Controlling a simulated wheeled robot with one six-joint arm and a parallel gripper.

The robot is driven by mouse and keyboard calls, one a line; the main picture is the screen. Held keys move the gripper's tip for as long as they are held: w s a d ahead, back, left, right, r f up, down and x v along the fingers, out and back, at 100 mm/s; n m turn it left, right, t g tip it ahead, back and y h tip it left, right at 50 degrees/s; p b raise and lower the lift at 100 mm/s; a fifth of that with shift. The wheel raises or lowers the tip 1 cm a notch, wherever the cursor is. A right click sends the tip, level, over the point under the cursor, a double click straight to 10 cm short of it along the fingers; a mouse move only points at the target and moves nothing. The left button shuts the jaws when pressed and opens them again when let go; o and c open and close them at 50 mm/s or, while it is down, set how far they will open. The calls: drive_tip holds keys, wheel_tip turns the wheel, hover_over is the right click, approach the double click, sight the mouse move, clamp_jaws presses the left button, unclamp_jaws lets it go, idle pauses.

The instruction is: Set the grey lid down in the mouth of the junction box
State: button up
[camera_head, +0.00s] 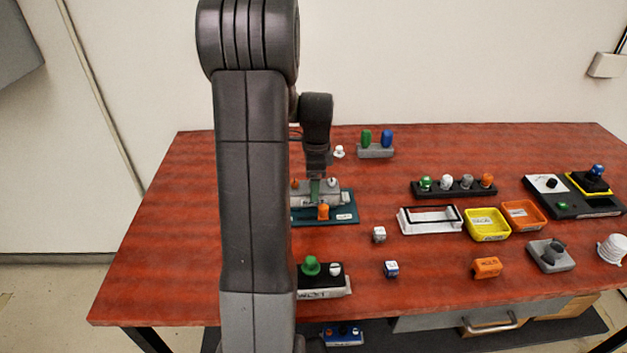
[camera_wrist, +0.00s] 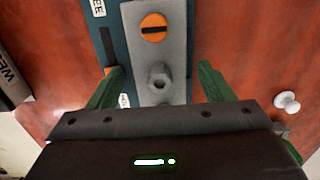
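A grey block or plate (camera_wrist: 175,50), which looks like the grey lid, carries a slotted orange disc and a small grey knob (camera_wrist: 160,76). In the head view the grey piece (camera_head: 303,198) lies on a teal base (camera_head: 347,212), partly hidden by my arm. My gripper (camera_wrist: 160,86) is open; its green fingers stand apart on either side of the knob, with gaps. In the head view my gripper (camera_head: 314,190) points down at the grey piece. I cannot tell the junction box's mouth apart from the grey piece, nor whether the piece sits in it.
Right of the teal base stand a white open frame (camera_head: 430,226), a yellow tray (camera_head: 487,234) and an orange tray (camera_head: 523,224). A holder with green and blue pegs (camera_head: 376,152) is behind. A black block with a green knob (camera_head: 322,286) is in front. A white knob (camera_wrist: 287,102) lies nearby.

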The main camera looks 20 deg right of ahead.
wheel_tip(320, 180, up, 12)
drive_tip(key=shift+d+r, duration=0.2)
drive_tip(key=shift+d, duration=0.05)
idle(0.3)
idle(0.5)
drive_tip(key=f, duration=1.2)
drive_tip(key=shift+a, duration=0.25)
drive_tip(key=shift+w+r, duration=0.1)
drive_tip(key=shift+r, duration=1.55)
